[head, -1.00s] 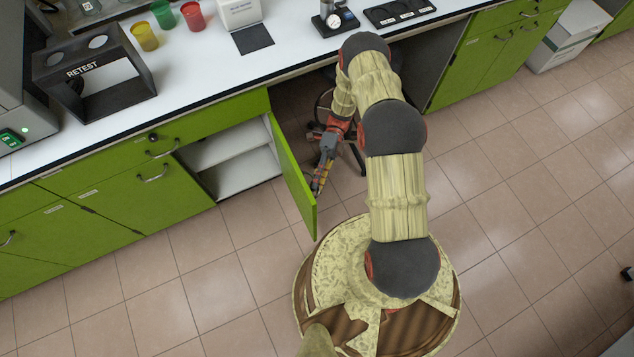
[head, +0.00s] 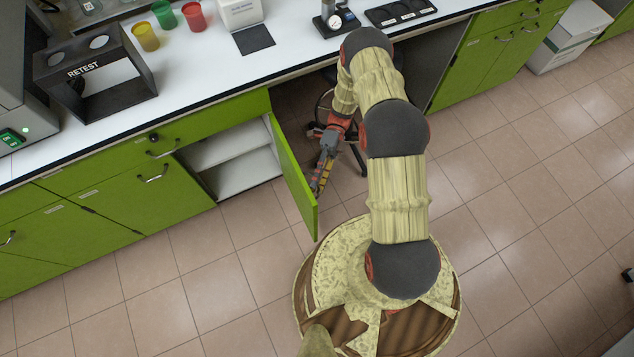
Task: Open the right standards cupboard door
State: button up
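The right cupboard door (head: 293,183) is a green panel swung wide open, standing out from the cabinet front over the floor. The white shelved inside of the cupboard (head: 240,170) shows to its left. My gripper (head: 317,188) is on the right side of the door, close to its outer part. I cannot tell whether it touches the door. Its fingers are small and partly overlapped, so their opening cannot be made out. The door's handle is not visible from here.
The closed left door (head: 155,190) sits beside the opening. A stool (head: 325,108) stands in the knee space behind my gripper. A black RETEST rack (head: 95,75) and coloured cups (head: 145,36) stand on the white worktop (head: 200,75). The tiled floor (head: 200,270) in front is clear.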

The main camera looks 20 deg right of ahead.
jog(key=o, duration=1.5)
jog(key=r, duration=0.8)
jog(key=shift+w+r, duration=0.25)
jog(key=shift+w, duration=0.05)
jog(key=shift+w+d+r, duration=0.1)
jog(key=shift+r, duration=0.2)
jog(key=shift+t+h, duration=0.3)
jog(key=shift+t, duration=0.2)
jog(key=f, duration=0.2)
jog(key=s+f, duration=0.1)
jog(key=f, duration=0.1)
jog(key=shift+c, duration=0.4)
jog(key=shift+w+f+b+v, duration=0.15)
jog(key=shift+b+v, duration=0.1)
jog(key=shift+v, duration=0.95)
jog(key=shift+w+f+b+v, duration=0.15)
jog(key=shift+b+v, duration=0.15)
jog(key=shift+v, duration=0.9)
jog(key=shift+w+f+b+v, duration=0.15)
jog(key=shift+b+v, duration=0.1)
jog(key=shift+v, duration=0.95)
jog(key=shift+c, duration=0.3)
jog(key=shift+d, duration=0.1)
jog(key=c, duration=1.2)
jog(key=shift+w+d, duration=0.15)
jog(key=shift+c, duration=0.8)
jog(key=shift+f, duration=0.1)
